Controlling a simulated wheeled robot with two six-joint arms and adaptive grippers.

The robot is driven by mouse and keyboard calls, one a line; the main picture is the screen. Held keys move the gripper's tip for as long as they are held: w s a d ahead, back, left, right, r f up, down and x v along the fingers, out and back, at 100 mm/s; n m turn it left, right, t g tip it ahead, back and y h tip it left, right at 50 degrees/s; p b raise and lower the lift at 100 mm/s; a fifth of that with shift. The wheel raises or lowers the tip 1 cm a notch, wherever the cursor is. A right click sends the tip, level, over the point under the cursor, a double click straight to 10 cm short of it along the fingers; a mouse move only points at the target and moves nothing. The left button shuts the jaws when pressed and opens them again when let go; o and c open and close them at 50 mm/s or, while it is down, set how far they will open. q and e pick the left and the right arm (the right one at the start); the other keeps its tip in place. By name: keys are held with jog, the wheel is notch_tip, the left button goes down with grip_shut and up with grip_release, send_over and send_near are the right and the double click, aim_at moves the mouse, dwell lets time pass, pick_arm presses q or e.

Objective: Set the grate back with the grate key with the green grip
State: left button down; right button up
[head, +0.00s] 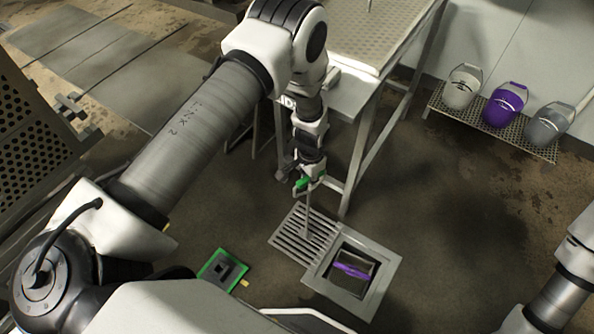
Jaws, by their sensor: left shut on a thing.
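My left gripper (308,178) is shut on the green grip of the grate key (307,207). The key's thin shaft points down to the slatted metal grate (290,238). I cannot tell whether its tip is hooked into the slats. The grate lies beside the square drain opening, at its upper left, close to or overlapping the frame's edge. The pale drain frame (385,275) surrounds an open pit, and something purple (352,270) shows inside. My right arm shows at the right edge; its gripper is out of view.
A green-edged square with a dark block (211,282) lies on the floor left of the drain. A metal table (360,105) stands behind the grate, one leg close by. White, purple (506,105) and grey buckets stand on a rack at upper right. Floor right of the drain is clear.

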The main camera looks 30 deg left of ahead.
pick_arm(q)
jog(key=s+d+p, duration=0.1)
jog(key=d+p, duration=1.6)
jog(key=d, duration=0.5)
jog(key=shift+s, duration=0.3)
notch_tip(320, 180, down, 4)
jog(key=b, duration=0.4)
jog(key=shift+f+b, duration=1.1)
jog(key=shift+b, duration=0.1)
dwell(0.5)
jog(key=m, duration=0.4)
